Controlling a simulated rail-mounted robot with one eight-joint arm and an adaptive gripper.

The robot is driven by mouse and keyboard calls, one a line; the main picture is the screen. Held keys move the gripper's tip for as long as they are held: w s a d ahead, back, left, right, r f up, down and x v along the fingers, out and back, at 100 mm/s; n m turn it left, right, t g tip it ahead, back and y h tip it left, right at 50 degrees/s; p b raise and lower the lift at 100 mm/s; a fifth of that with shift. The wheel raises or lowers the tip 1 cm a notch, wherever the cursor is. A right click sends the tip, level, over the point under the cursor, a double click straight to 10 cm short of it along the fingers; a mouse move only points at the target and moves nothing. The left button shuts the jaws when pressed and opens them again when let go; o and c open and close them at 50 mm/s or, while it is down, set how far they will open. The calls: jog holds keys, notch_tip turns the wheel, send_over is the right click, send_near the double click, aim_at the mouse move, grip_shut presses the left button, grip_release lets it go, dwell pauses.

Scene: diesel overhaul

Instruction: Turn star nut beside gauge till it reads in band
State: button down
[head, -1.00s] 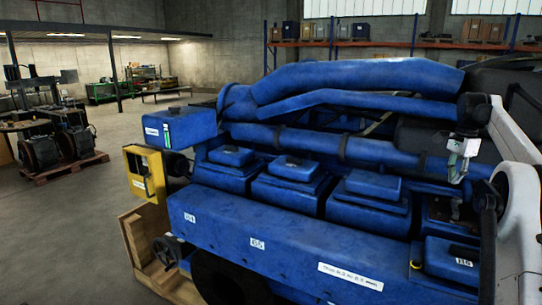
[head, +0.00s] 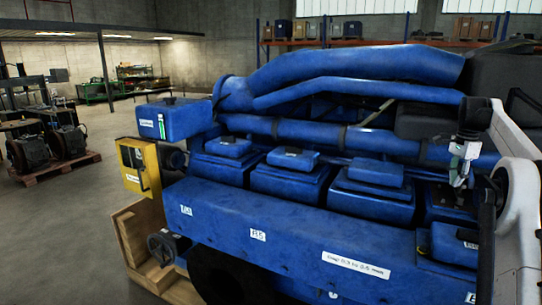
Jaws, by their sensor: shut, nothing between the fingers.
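My gripper (head: 459,181) hangs at the right in front of the blue engine (head: 300,215), small in view and shut, with nothing seen in it. It looks apart from the engine parts behind it. A blue box (head: 180,114) at the engine's left end carries an upright green strip (head: 161,127), which may be a gauge; no reading can be made out. A dark handwheel-like part (head: 163,249) sits low at the engine's left end. I cannot tell whether it is the star nut, and no other star nut can be made out.
A yellow box (head: 128,155) hangs at the engine's left end, above an open wooden crate (head: 125,240). Blue covers line the engine, with pipes behind. A labelled ledge (head: 310,258) runs along the front. Open floor (head: 60,235) lies to the left.

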jog(key=shift+f, duration=0.35)
jog(key=shift+w+d+p, duration=0.1)
jog(key=shift+d+p, duration=0.15)
jog(key=shift+p, duration=0.3)
dwell(0.9)
jog(key=shift+a, duration=0.25)
jog(key=shift+r, duration=0.2)
jog(key=r+p, duration=0.2)
jog(key=r, duration=0.1)
jog(key=r+p, duration=0.2)
jog(key=shift+a+r, duration=0.2)
jog(key=shift+r, duration=0.2)
